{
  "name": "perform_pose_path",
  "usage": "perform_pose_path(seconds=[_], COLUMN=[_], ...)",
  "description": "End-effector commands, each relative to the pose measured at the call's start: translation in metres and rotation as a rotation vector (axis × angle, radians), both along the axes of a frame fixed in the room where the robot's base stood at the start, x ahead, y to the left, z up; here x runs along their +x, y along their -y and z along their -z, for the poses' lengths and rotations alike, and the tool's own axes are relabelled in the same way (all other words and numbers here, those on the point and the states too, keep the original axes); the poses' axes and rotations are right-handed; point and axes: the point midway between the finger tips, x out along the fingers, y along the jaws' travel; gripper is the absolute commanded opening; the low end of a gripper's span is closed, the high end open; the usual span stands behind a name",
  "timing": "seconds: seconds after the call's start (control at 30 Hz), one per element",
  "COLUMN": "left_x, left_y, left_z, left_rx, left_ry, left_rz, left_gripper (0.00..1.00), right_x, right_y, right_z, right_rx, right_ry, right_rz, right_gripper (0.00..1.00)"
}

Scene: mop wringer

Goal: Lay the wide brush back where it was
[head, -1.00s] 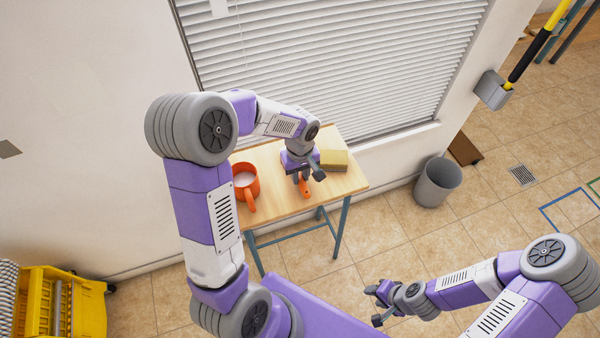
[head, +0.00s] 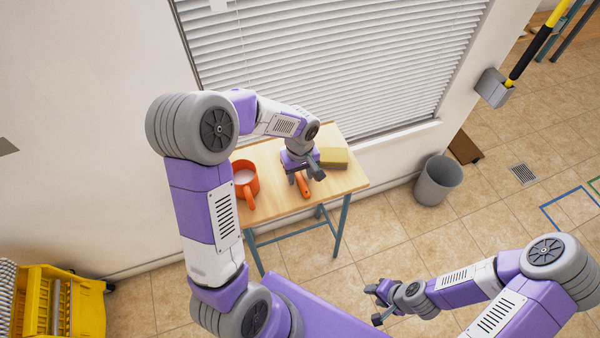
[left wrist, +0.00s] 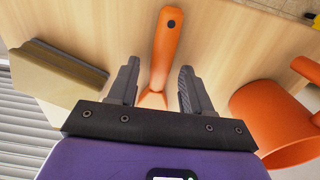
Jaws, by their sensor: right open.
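The brush shows its orange handle (head: 303,186) lying on the small wooden table; it also shows in the left wrist view (left wrist: 166,45). Its head is hidden under my left gripper. My left gripper (head: 305,176) is above the table with its fingers on either side of the handle. In the left wrist view, clear gaps show between the handle and both fingers (left wrist: 158,85), so the gripper is open and holds nothing. My right gripper (head: 374,304) is open and empty, in front of the table and away from it.
The table's front strip (head: 285,208) is bare. A grey bin (head: 437,182) stands right of the table, and a yellow mop wringer (head: 70,305) is at lower left.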

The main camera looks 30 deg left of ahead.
Motion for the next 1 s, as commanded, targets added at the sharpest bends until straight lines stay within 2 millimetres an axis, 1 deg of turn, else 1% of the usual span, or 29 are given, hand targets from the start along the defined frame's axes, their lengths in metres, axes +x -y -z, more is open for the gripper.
perform_pose_path(seconds=[0.27, 0.33, 0.47, 0.6, 0.7, 0.83, 1.0], left_x=[0.000, 0.000, 0.001, 0.001, 0.000, 0.000, 0.000], left_y=[0.000, 0.000, 0.000, 0.000, 0.000, 0.000, 0.000], left_z=[0.000, -0.004, -0.023, -0.048, -0.063, -0.073, -0.076], left_rx=[0.000, 0.001, 0.001, 0.000, 0.001, 0.000, 0.000], left_ry=[0.000, 0.001, 0.003, 0.004, 0.002, 0.000, 0.000], left_rz=[-0.001, 0.000, 0.000, -0.001, 0.000, 0.000, 0.000], left_gripper=[0.52, 0.52, 0.52, 0.52, 0.52, 0.52, 0.52], right_x=[0.000, 0.000, 0.000, 0.000, 0.000, 0.000, 0.000], right_y=[0.000, 0.000, 0.000, 0.000, 0.000, 0.000, 0.000], right_z=[0.000, -0.002, -0.009, -0.018, -0.022, -0.025, -0.026], right_rx=[0.000, 0.000, 0.000, 0.000, 0.000, 0.000, 0.000], right_ry=[0.000, 0.000, 0.000, 0.000, 0.000, 0.000, 0.000], right_rz=[0.000, 0.000, 0.000, 0.000, 0.000, 0.000, 0.000], right_gripper=[0.43, 0.43, 0.43, 0.43, 0.43, 0.43, 0.43])
